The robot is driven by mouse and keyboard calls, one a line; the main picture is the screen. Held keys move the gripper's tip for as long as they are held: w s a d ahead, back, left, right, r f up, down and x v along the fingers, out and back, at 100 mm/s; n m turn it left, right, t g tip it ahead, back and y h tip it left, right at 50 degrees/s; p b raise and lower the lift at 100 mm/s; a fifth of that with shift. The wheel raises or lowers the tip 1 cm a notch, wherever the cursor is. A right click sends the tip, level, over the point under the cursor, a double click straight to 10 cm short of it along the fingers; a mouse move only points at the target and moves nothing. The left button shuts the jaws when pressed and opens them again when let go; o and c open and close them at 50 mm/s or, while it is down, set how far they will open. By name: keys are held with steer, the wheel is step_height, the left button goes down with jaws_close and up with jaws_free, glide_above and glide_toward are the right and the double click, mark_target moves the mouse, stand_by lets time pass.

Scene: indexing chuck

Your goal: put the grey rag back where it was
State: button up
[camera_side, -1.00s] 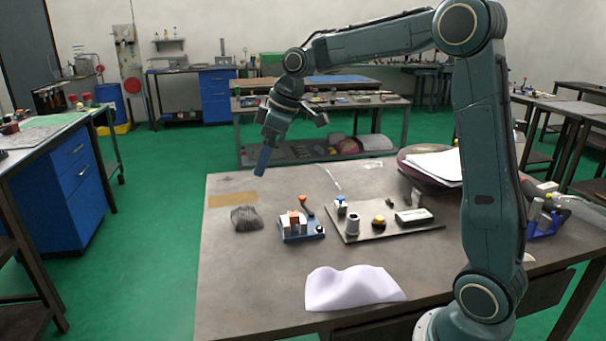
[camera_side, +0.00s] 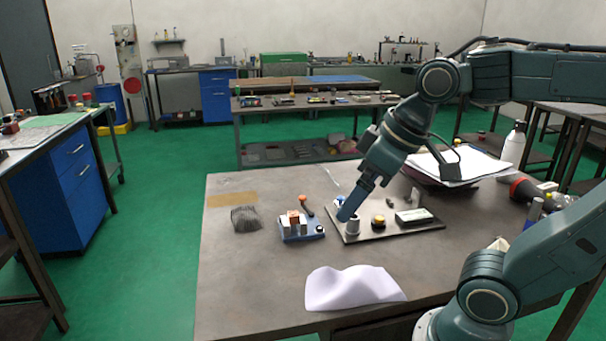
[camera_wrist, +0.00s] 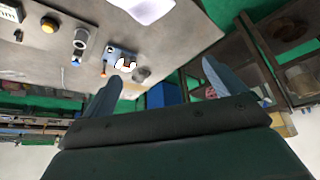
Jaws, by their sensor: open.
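The grey rag (camera_side: 245,218) lies crumpled on the left part of the workbench, just below a tan rectangular patch (camera_side: 231,199) in the side view. It also shows small in the wrist view (camera_wrist: 141,74), beyond the blue fixture. My gripper (camera_side: 347,214) is right of the rag, with its blue fingers pointing down over the dark plate and overlapping the grey cylinder in the picture. In the wrist view my gripper (camera_wrist: 158,84) has its two fingers wide apart, with nothing between them. Whether the fingertips touch anything on the plate cannot be told.
A blue fixture (camera_side: 301,229) with an orange-knobbed lever stands between rag and plate. The dark plate (camera_side: 375,236) carries a grey cylinder (camera_side: 353,226), a yellow button (camera_side: 378,221) and a white-topped box (camera_side: 413,216). A white cloth (camera_side: 352,288) lies at the front edge. Bench around the rag is clear.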

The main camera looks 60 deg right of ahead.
steer(key=shift+m, duration=0.5)
steer(key=s, duration=0.1)
steer(key=s+f, duration=0.2)
steer(key=s, duration=0.1)
steer(key=shift+d, duration=0.1)
